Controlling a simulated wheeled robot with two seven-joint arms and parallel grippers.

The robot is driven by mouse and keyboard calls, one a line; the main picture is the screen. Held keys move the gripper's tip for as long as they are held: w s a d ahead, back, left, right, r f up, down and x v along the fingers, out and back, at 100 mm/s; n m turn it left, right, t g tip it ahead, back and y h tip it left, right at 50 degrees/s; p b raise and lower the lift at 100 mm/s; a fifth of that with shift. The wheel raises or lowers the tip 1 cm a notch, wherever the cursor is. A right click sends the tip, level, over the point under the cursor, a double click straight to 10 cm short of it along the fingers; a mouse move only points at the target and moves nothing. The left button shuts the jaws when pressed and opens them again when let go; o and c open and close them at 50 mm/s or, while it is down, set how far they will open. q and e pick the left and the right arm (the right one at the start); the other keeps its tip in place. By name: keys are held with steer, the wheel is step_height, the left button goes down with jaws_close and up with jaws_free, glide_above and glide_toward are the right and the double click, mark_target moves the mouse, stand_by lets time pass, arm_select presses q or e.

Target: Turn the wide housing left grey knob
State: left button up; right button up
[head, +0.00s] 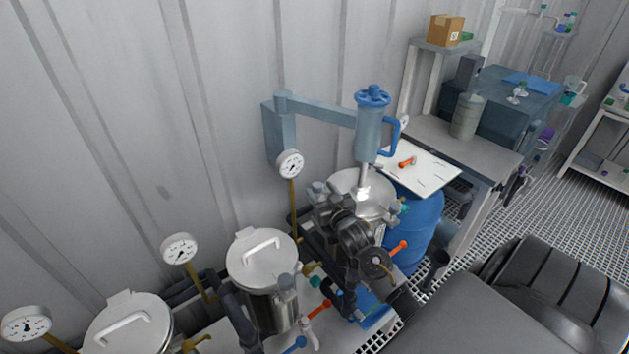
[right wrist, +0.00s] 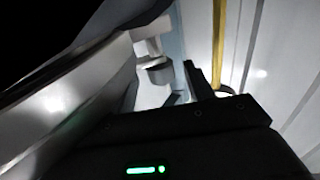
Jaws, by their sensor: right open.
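Grey knobs (head: 319,188) stand in a cluster beside the steel vessel under the blue-grey stirrer; which is the wide housing's left one I cannot tell. My right gripper (head: 322,214) is open among these fittings, and its dark arm hides much of the housing. In the right wrist view a grey knob-like cylinder (right wrist: 158,72) with a pale block above it shows ahead, near the open right jaws (right wrist: 168,88). I see no grip on it, and whether a jaw touches it is unclear. My left gripper is out of view.
A gauge (head: 291,164) on a brass stem rises close to my right gripper; a yellow stem (right wrist: 231,45) also shows in the wrist view. Lidded vessels (head: 263,262) stand left. A blue barrel (head: 424,222) and white board (head: 428,168) are right. The corrugated wall is behind.

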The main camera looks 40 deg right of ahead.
mark_target(315, 183)
steer(key=shift+p+x, duration=0.35)
steer(key=shift+x, duration=1.85)
steer(key=shift+a, duration=0.1)
